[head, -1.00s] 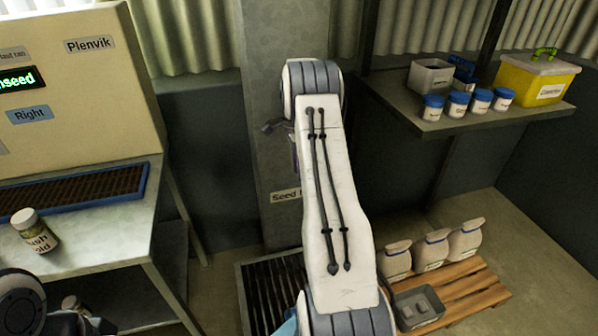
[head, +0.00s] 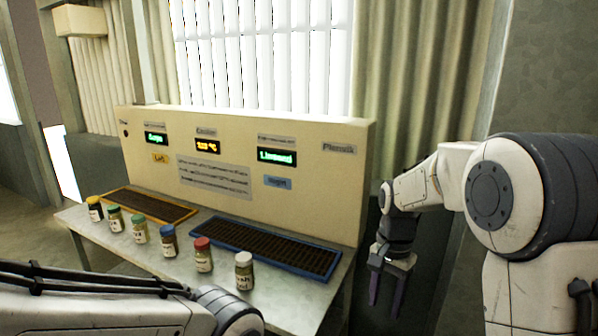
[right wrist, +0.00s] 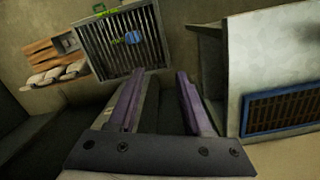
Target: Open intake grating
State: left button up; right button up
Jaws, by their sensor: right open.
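The barred floor grating (right wrist: 122,48) shows in the right wrist view at the upper middle, its dark bars in a pale frame. It looks closed. A small blue piece (right wrist: 133,38) shows over its bars. The grating is out of the head view. My right gripper (head: 386,300) hangs fingers down beside the bench's right end in the head view. Its two purple fingers, also in the right wrist view (right wrist: 158,78), are apart with nothing between them, short of the grating. My left gripper is out of view; only my left arm shows.
A metal bench (head: 120,238) holds a cream control panel (head: 330,190), an orange-framed tray (head: 150,205), a blue-framed tray (head: 265,247) and several capped jars. In the right wrist view, pale sacks (right wrist: 58,75) lie on a wooden pallet (right wrist: 42,50) beside the grating.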

jog(key=s+a+r+n+p, duration=0.2)
jog(key=s+a+n, duration=0.5)
jog(key=s, duration=0.4)
jog(key=s+a+r+n+t+p, duration=0.1)
jog(key=s+a+r+n, duration=0.4)
jog(key=s, duration=0.5)
jog(key=shift+s+a+n+y+p, duration=0.3)
jog(key=shift+s+a+n+p, duration=0.1)
jog(key=shift+a+n+p, duration=0.7)
jog(key=s+n, duration=0.2)
jog(key=shift+s+d+f, duration=0.1)
jog(key=shift+s+d, duration=0.1)
jog(key=shift+s, duration=0.2)
jog(key=c, duration=0.6)
jog(key=shift+s+f, duration=0.1)
grip_shut()
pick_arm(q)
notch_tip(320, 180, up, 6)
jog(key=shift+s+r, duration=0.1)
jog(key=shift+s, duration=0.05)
pick_arm(e)
jog(key=shift+s, duration=0.1)
